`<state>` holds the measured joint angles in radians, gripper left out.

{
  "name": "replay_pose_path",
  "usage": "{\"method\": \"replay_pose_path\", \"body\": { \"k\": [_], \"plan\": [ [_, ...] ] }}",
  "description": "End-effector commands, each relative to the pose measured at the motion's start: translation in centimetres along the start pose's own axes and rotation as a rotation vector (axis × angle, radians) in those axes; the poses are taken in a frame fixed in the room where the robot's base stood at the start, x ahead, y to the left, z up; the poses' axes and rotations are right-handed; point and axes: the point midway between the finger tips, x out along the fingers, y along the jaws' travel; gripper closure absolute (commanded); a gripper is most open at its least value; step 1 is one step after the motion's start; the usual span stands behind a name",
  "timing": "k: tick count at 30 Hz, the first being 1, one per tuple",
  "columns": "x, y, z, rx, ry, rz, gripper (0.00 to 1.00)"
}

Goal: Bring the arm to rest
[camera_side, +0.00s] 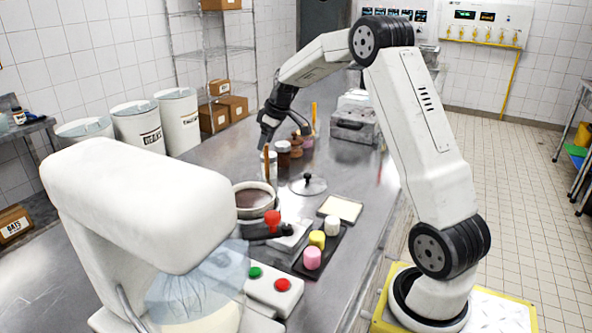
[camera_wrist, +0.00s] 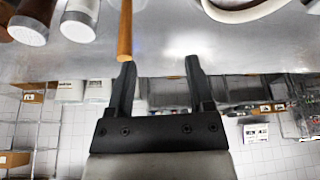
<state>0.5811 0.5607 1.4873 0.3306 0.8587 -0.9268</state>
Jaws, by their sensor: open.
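My gripper (camera_side: 264,142) hangs at the end of my extended arm over the far part of the steel table in the side view. In the wrist view my gripper (camera_wrist: 160,63) shows two dark fingers apart with nothing between them. An orange-brown stick (camera_wrist: 125,30) stands by the left finger's tip there; I cannot tell whether they touch. In the side view a brown stick (camera_side: 267,160) shows just below my gripper, by a white jar (camera_side: 272,168).
Jars (camera_side: 284,155) cluster near my gripper. Nearer are a pot (camera_side: 252,212), a lid (camera_side: 308,185), a black tray (camera_side: 330,252) with pink, yellow and white pieces, and a cream slab (camera_side: 340,208). A mixer (camera_side: 130,200) stands front left.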

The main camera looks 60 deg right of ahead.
Motion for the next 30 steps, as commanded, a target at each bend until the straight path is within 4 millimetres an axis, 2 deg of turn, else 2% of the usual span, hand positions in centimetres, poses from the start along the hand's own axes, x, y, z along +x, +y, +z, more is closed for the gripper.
{"method": "replay_pose_path", "body": {
  "k": [1, 8, 14, 24, 30],
  "plan": [
    [0.2, -1.5, 0.0, 0.004, -0.01, -0.001, 0.32],
    [1.3, -8.5, 1.6, 0.051, -0.058, 0.011, 0.32],
    [2.0, -14.4, 4.0, 0.086, -0.09, 0.026, 0.32],
    [2.4, -23.4, 10.2, 0.122, -0.119, 0.05, 0.32],
    [2.4, -27.3, 14.6, 0.137, -0.126, 0.057, 0.32]
  ]
}}
